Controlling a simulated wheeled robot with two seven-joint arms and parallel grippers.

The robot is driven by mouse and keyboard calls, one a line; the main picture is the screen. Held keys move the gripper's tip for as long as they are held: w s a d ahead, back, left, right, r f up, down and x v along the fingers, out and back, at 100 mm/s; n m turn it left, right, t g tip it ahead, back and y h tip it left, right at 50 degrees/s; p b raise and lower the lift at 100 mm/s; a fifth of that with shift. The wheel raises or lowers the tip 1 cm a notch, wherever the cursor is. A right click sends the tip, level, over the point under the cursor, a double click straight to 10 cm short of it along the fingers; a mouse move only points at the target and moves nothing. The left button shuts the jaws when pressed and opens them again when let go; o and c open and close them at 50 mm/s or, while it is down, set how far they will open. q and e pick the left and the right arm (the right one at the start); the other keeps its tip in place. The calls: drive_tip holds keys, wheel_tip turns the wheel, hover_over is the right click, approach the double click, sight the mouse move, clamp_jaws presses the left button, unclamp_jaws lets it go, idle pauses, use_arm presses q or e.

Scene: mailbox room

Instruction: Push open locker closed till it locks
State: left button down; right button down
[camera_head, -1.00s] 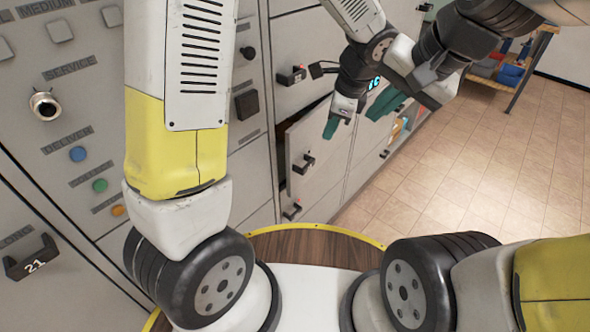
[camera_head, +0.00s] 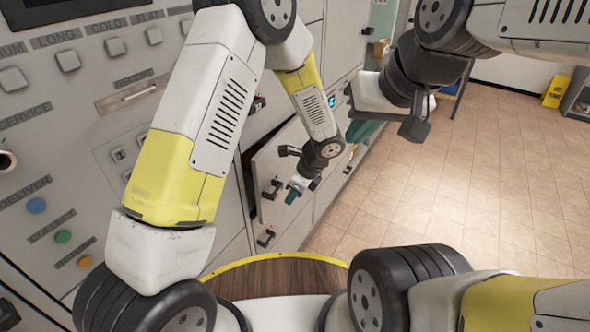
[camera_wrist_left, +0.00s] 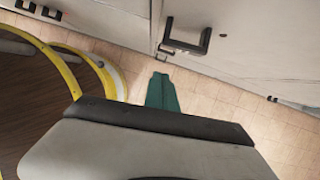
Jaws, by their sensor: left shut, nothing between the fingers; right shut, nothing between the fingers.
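The open locker's grey door (camera_head: 287,150) stands ajar in the head view, with a dark gap along its left edge. Its black handle (camera_head: 271,190) faces me. My left gripper (camera_head: 295,190) has teal fingers, shut and empty, just right of that handle; I cannot tell whether they touch the door. In the left wrist view the shut fingers (camera_wrist_left: 162,90) point toward a grey door panel with a black handle (camera_wrist_left: 187,40), with a gap visible in the picture. My right gripper (camera_head: 362,131) is shut, further right and partly hidden behind my right arm.
A control panel with coloured buttons (camera_head: 63,236) fills the left side. Another black handle (camera_head: 266,238) sits below the open door. Tiled floor (camera_head: 460,190) is clear at right. A yellow floor sign (camera_head: 556,91) and a shelf stand far back.

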use_arm(q)
drive_tip(key=w+a, duration=0.1)
drive_tip(key=a, duration=0.2)
drive_tip(key=shift+w+r, duration=0.2)
drive_tip(key=shift+w, duration=0.2)
